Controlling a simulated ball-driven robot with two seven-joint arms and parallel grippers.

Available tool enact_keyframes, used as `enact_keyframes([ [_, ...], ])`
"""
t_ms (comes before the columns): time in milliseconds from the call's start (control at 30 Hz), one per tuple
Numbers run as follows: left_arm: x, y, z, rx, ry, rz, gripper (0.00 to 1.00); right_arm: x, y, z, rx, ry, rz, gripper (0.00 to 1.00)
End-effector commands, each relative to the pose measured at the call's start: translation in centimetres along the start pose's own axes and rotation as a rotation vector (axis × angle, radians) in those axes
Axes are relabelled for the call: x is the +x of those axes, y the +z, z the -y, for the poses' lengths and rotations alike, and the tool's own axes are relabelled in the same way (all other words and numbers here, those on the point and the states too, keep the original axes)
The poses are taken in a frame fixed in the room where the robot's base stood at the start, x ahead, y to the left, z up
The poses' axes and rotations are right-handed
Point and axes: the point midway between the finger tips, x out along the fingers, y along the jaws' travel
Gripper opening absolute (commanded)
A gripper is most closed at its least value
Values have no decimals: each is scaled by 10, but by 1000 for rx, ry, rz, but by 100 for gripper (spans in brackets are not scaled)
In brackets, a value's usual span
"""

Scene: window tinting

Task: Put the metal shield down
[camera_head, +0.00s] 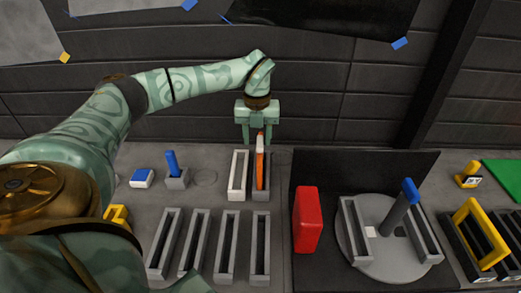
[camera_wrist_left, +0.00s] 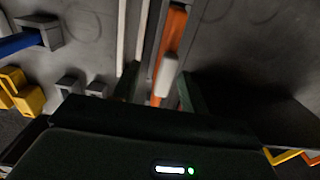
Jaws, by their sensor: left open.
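My left gripper (camera_head: 257,138) is open, pointing down at the back of the table. An orange tool with a white part (camera_head: 260,160) stands upright in a grey slotted holder (camera_head: 266,193) just below it. It may be the metal shield; I cannot tell for sure. My right gripper is not in view.
A white slotted holder (camera_head: 237,178) stands beside the tool. Several empty grey slotted holders (camera_head: 227,245) line the front. A red block (camera_head: 306,220) and a grey round turntable (camera_head: 372,265) are to the right. A blue-handled tool (camera_head: 171,163) stands left.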

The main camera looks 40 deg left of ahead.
Motion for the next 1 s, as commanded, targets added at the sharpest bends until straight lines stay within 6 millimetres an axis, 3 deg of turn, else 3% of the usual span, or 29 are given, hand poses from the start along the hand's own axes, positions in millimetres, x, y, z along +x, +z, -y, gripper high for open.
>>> enact_keyframes([
  [167,15,-2,3,2,1,-1,44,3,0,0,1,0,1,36],
  [400,52,-4,7,0,1,-1,44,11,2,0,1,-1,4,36],
  [633,53,-4,8,1,-1,2,44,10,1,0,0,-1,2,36],
  [800,53,-4,8,1,-1,2,0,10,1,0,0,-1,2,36],
  [1000,52,-4,8,1,-1,2,0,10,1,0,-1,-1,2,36],
])
